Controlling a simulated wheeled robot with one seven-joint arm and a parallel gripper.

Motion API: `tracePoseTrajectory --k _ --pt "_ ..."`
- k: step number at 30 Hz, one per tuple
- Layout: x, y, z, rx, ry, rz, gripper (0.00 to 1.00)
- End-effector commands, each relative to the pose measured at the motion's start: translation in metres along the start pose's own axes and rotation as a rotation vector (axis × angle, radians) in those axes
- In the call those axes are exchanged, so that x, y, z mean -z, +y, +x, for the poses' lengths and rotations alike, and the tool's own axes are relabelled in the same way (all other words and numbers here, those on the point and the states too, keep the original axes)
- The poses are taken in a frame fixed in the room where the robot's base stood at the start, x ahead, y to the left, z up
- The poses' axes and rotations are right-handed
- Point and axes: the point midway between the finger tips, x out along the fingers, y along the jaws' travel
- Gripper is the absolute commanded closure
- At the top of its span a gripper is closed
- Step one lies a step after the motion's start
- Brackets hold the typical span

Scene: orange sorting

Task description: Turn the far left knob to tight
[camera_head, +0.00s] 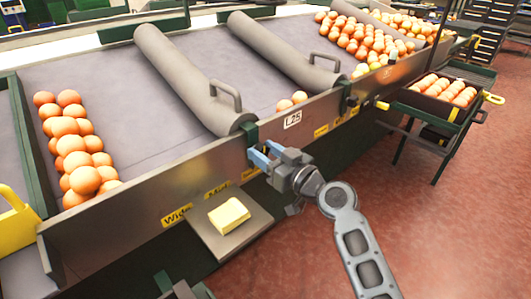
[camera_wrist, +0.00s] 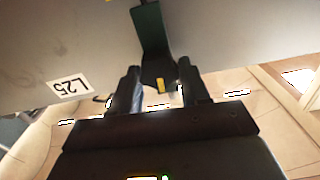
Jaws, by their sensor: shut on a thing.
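My gripper (camera_head: 263,156) is at the front panel of the sorting table, just below a green bracket (camera_head: 250,131) at the end of the left grey roller (camera_head: 185,80). In the wrist view, my two dark fingers stand either side of a dark knob (camera_wrist: 157,73) with a yellow pointer (camera_wrist: 161,86) below the bracket. The gripper is shut on this knob. In the head view the knob is hidden by the fingers. Yellow labels on the panel read Wide (camera_head: 176,215) and Mid (camera_head: 217,190); a third label by my gripper is mostly hidden.
A yellow block (camera_head: 229,215) lies on a grey shelf (camera_head: 200,232) left of my arm. An L25 sign (camera_head: 292,120) is right of the bracket. Oranges lie on the table (camera_head: 115,85) and in a crate (camera_head: 412,97) at right. The red floor (camera_head: 440,230) is open at right.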

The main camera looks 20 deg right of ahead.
Motion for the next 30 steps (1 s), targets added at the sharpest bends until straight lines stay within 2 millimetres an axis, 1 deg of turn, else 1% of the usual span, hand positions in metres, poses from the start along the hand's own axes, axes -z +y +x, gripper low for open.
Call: tracePoseTrajectory --k 8,30 --pt "-0.0004 0.0016 -0.0003 -0.001 0.001 0.192 0.85" --pt "-0.0010 0.0052 -0.0003 -0.001 0.000 0.894 0.85"
